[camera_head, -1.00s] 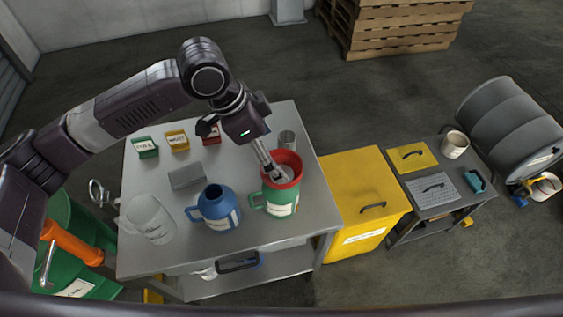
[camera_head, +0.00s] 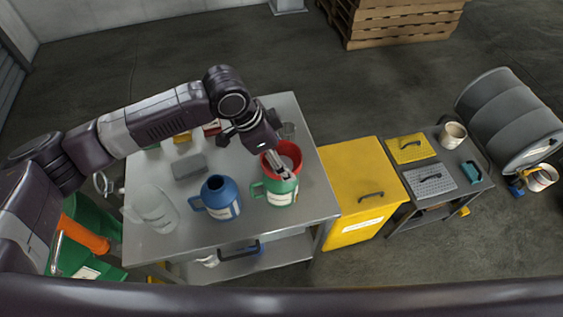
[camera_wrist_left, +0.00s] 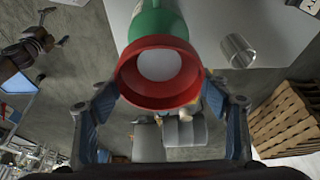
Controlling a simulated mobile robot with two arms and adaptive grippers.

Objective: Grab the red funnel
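The red funnel (camera_head: 269,160) sits in the mouth of a green jug (camera_head: 281,193) near the table's right side. In the left wrist view the round red rim of the funnel (camera_wrist_left: 160,104) faces the camera, with a pale inside and the green jug (camera_wrist_left: 157,22) behind it. My left gripper (camera_head: 281,172) is at the funnel. In the wrist view its two fingers stand apart on either side of the rim, and it looks open. Whether a finger touches the rim is hard to tell. My right gripper is not in view.
A blue jug (camera_head: 218,198) stands left of the green jug, and a clear pitcher (camera_head: 155,212) further left. A metal cup (camera_head: 288,131) stands behind the funnel. A yellow cabinet (camera_head: 362,185) adjoins the table (camera_head: 250,232) on the right.

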